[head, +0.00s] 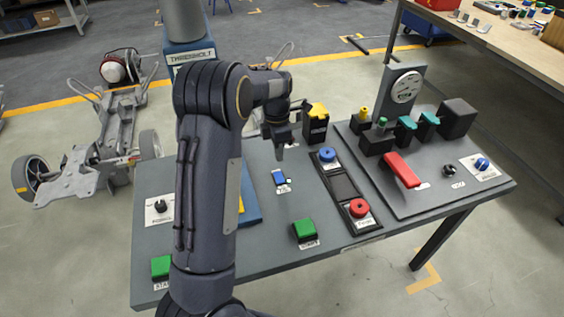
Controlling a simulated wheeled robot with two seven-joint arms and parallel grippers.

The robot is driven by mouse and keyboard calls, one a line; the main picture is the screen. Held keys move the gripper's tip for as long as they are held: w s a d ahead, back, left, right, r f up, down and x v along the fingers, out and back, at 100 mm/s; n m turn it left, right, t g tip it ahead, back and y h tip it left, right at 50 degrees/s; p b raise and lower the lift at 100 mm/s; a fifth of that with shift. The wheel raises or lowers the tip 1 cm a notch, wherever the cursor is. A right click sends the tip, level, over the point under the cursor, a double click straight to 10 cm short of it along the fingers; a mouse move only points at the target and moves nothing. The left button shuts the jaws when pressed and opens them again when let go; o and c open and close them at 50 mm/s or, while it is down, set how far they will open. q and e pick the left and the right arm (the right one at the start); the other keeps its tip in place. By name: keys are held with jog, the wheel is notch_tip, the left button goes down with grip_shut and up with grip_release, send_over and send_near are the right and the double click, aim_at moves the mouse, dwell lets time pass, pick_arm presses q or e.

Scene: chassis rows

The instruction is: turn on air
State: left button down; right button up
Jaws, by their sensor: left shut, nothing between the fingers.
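A grey panel (430,190) on the right of the workbench carries the air-type fittings. It has a red lever (402,170), a round gauge (406,86) on an upright plate, teal-handled fittings (406,128), a black knob (449,171) and a blue knob (482,164) on a white label. The small labels are too blurred to read, so which one is the air control I cannot tell. My left gripper (286,147) is shut and empty above the middle of the bench, left of the panel and apart from it. My right gripper is out of view.
A yellow-topped black box (317,122) stands close right of my left gripper. A strip with a blue button (327,155) and a red button (358,208) lies before the panel. A green button (305,230) sits near the front edge. A wheeled chassis (110,140) stands left.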

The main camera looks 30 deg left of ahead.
pick_arm(q)
jog(key=r, duration=0.5)
jog(key=shift+s+d, duration=0.1)
jog(key=shift+d, duration=0.2)
jog(key=shift+f, duration=0.1)
